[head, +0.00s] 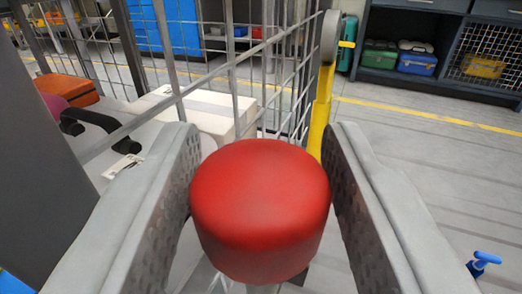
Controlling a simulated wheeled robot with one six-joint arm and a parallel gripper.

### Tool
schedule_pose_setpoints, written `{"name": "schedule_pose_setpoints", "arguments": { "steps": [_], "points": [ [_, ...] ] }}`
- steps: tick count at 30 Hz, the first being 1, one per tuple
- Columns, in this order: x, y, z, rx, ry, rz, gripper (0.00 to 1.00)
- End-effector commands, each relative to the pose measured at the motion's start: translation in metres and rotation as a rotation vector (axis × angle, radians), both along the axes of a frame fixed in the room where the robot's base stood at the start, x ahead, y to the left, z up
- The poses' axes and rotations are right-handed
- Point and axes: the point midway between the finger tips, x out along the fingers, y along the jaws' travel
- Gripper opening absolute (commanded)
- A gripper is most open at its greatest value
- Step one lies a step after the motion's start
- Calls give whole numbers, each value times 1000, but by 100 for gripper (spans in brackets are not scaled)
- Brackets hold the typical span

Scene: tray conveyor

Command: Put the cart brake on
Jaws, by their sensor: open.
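A red round knob (260,205) fills the middle of the head view, on a pale stem that shows just below it. My gripper (263,150) is open, with one finger to the left and one to the right of the knob. The left finger is close beside the knob; whether it touches is hard to tell. A small gap shows at the right finger. The wire-mesh cart (233,70) stands behind the knob. A yellow bar (320,110) with a grey round end rises at the cart's right corner. The knob's lower stem is mostly hidden.
The cart holds a white box (205,108), an orange case (68,90) and a dark-handled item (88,120). Shelves with toolboxes (400,60) stand at the back right. A blue tap-like handle (483,262) is at the lower right.

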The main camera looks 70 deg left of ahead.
Motion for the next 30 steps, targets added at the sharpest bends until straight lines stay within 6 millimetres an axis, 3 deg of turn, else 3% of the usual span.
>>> {"name": "schedule_pose_setpoints", "arguments": {
  "steps": [2,8,20,30],
  "points": [
    [0,0,0,0,0,0,40],
    [0,0,0,0,0,0,0],
    [12,-11,-1,45,53,-1,0],
    [52,-45,-12,207,243,-2,0]
  ]
}}
